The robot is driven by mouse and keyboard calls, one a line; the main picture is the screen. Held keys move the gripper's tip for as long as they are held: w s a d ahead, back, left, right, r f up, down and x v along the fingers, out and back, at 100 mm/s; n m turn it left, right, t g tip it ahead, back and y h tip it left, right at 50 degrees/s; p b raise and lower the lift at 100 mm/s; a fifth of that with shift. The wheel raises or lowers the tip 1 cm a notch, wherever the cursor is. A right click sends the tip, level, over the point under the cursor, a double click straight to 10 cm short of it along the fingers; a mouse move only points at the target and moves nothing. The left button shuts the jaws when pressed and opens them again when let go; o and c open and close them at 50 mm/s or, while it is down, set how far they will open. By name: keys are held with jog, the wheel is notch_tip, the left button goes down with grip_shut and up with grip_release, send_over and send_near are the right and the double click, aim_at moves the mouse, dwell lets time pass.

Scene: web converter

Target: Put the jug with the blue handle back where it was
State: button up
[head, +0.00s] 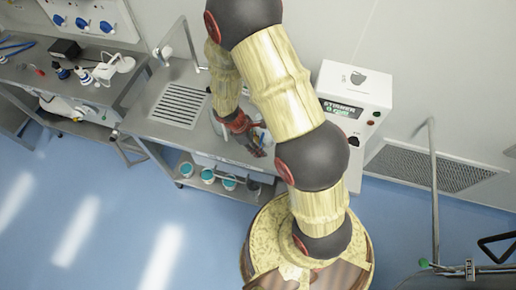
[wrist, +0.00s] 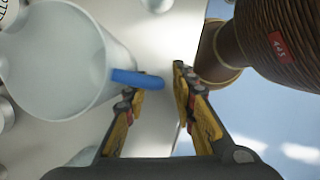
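The jug (wrist: 62,62) is a translucent whitish vessel seen from above at the left of the wrist view, standing on a pale metal surface. Its blue handle (wrist: 136,78) points right, toward my fingers. My gripper (wrist: 154,82) is open, with one finger below the handle and the other just beyond its right end. A gap shows between the fingers, and they do not look closed on the handle. In the head view my gripper (head: 246,134) is low over the right part of the steel bench, and my arm mostly hides the jug there.
The steel bench (head: 165,131) has a ribbed drainer (head: 180,103) and a tap. Several teal-topped containers (head: 208,175) stand on its lower shelf. A white machine (head: 352,92) stands right of my arm. Round metallic items (wrist: 5,115) edge the jug's left. Blue floor is open in front.

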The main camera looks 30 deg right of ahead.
jog(key=s+a+r+m+t+y, duration=0.1)
jog(key=a+r+m+t, duration=0.15)
jog(key=r, duration=1.15)
jog(key=a+r+m+t+y, duration=0.15)
jog(key=r+m, duration=0.25)
jog(key=r, duration=1.1)
jog(key=s+a+r+m+t+y, duration=0.1)
jog(key=s+r+m+t, duration=0.2)
jog(key=s+r, duration=0.6)
notch_tip(320, 180, up, 2)
jog(key=shift+s+a+r+m+t, duration=0.2)
jog(key=shift+s+m+t, duration=0.2)
jog(key=shift+m, duration=0.85)
jog(key=shift+y, duration=0.25)
notch_tip(320, 180, down, 17)
jog(key=b, duration=1.6)
jog(key=shift+r, duration=0.15)
jog(key=shift+w, duration=0.1)
jog(key=shift+d, duration=0.1)
